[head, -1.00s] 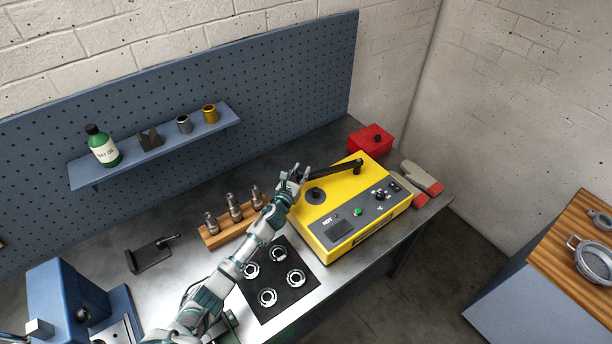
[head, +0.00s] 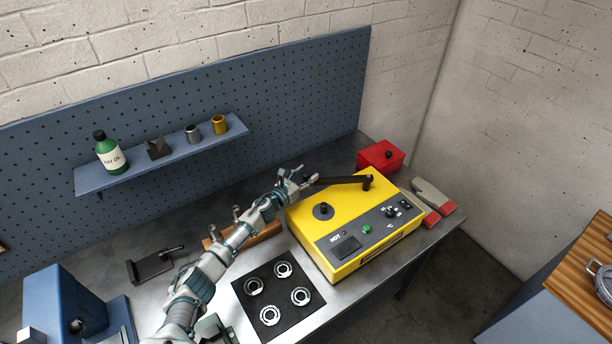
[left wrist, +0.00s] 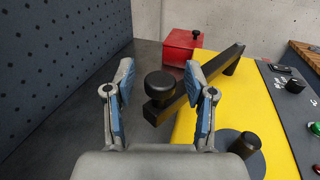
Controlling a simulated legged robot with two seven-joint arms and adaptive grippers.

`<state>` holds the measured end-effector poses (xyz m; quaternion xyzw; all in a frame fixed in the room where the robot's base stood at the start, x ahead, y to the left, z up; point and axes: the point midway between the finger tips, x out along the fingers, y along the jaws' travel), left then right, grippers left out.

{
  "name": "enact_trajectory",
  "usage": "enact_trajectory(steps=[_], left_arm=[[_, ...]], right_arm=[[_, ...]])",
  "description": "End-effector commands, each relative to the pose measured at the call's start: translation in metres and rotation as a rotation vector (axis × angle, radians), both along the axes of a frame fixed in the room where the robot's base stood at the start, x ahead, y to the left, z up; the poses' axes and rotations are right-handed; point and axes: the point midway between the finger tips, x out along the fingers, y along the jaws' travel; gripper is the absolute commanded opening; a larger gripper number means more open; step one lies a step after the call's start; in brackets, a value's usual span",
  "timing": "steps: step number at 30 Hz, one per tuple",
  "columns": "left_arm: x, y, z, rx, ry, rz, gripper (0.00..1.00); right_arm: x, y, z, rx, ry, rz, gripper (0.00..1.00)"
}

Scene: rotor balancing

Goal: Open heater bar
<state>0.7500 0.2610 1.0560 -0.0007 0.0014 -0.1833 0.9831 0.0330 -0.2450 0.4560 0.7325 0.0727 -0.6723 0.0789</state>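The yellow heater (head: 350,222) stands on the bench with a control panel on its front. Its black heater bar (head: 343,181) runs from a pivot post at the back right to its free end at the left. In the left wrist view the bar (left wrist: 203,85) ends in a round black knob (left wrist: 160,84). My left gripper (head: 303,181) is at this free end. Its two fingers (left wrist: 163,92) are apart, with the knob in the gap between them; contact is not visible. A black peg on a round plate (head: 323,210) sits on the heater top. My right gripper is not in view.
A red box (head: 381,156) stands behind the heater, and gloves (head: 433,199) lie to its right. A wooden rack (head: 262,230) is partly behind my left arm. A black mat with rings (head: 279,292) lies in front. The blue pegboard (head: 300,100) bounds the back.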

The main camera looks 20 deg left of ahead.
Motion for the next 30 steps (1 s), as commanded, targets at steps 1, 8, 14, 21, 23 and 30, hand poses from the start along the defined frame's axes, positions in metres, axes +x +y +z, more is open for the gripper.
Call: enact_trajectory(steps=[1, 8, 14, 21, 23, 30], left_arm=[[0.0, 0.0, 0.0, 0.0, 0.0, 0.0, 0.55], [-0.01, 0.006, 0.0, 0.002, -0.001, 0.002, 0.55], [-0.047, 0.02, -0.002, 0.002, 0.002, 0.001, 0.55], [-0.092, 0.037, -0.003, 0.0, 0.003, 0.0, 0.55], [-0.099, 0.04, -0.003, -0.001, 0.004, 0.0, 0.55], [-0.11, 0.044, -0.002, 0.0, 0.002, 0.0, 0.55]], right_arm=[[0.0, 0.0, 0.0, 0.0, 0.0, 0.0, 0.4], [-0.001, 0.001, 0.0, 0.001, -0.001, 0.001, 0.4], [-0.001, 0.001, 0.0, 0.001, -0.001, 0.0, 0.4], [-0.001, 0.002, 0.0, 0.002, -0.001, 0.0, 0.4], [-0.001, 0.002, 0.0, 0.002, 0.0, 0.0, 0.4], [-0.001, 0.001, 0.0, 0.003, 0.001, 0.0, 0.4]])
